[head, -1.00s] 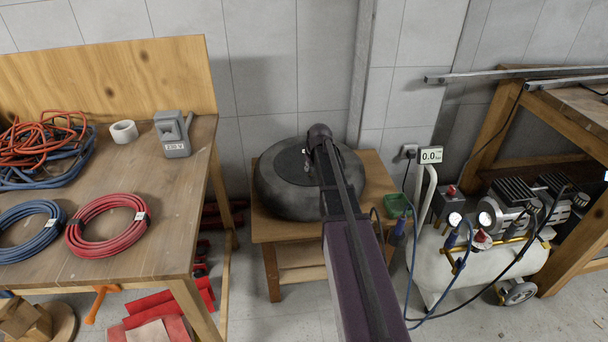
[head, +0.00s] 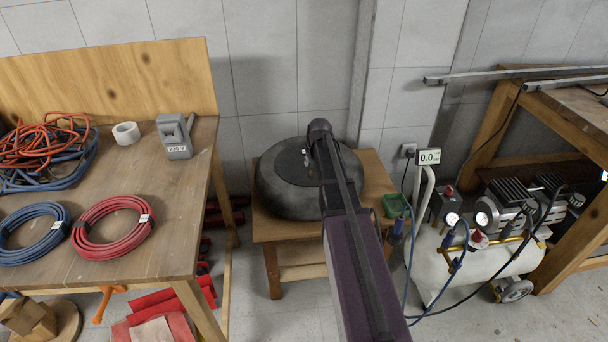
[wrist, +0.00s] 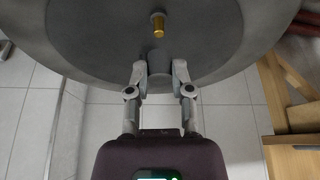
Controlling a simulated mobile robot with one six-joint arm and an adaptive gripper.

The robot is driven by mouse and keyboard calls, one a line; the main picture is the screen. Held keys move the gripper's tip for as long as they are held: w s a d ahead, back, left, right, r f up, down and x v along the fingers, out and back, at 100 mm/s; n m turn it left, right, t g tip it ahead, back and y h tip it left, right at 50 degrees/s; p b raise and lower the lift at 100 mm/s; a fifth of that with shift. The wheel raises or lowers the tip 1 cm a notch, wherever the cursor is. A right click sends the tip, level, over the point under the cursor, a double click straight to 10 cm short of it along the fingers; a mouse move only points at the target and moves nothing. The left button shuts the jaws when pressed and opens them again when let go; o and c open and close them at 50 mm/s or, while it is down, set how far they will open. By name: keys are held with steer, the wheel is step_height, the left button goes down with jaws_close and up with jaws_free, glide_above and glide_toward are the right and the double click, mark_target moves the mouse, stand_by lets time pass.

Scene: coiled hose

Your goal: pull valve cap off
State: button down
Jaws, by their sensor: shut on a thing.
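The dark round tyre (head: 283,200) lies flat on a small wooden table. In the wrist view its rubber and central disc (wrist: 110,30) fill the top. A brass valve stem (wrist: 158,27) stands bare on the disc. My gripper (wrist: 158,68) is shut on a dark grey cylindrical piece, the valve cap (wrist: 158,84), between its two fingers. The cap is apart from the stem, below it in the picture. In the head view my gripper (head: 307,157) is over the tyre, small and partly hidden by my arm.
A workbench (head: 150,255) with a red hose coil (head: 112,226) and a blue one (head: 30,233) stands left. A green tray (head: 396,204) sits on the small table's right side. A compressor (head: 480,265) with hoses stands right. The wall is close behind.

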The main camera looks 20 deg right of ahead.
steer(key=shift+r+p, duration=0.5)
steer(key=shift+r, duration=0.1)
